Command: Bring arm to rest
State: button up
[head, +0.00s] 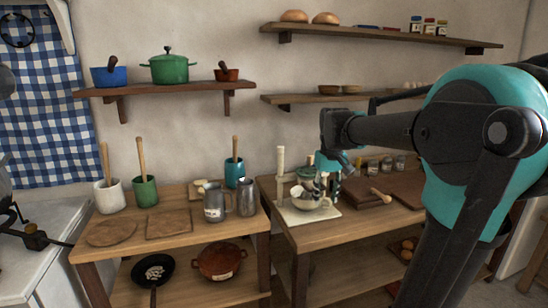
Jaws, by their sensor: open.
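My arm reaches in from the right side of the head view, with its teal and black links in front. My gripper (328,187) points down over the right-hand wooden table (330,236), and its fingers are apart. A pale bowl (304,202) on a white board (296,216) is just below and left of the fingers. I see nothing held between the fingers, but I cannot tell whether they touch the bowl. My arm hides part of the wall and the right end of the table.
The left table holds a grey metal pitcher (213,207), a second metal jug (246,200), utensil crocks and a wooden board (168,224). A pale upright post (281,175) stands beside the bowl. A wall shelf (330,98) is behind my arm. The table's front strip is clear.

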jog(key=s+d+f+m+t, duration=0.2)
jog(key=s+f+t, duration=0.1)
jog(key=s+f, duration=1.5)
notch_tip(320, 180, down, 3)
jog(key=shift+d+f+m, duration=0.1)
jog(key=shift+d+m, duration=0.2)
jog(key=shift+d, duration=0.05)
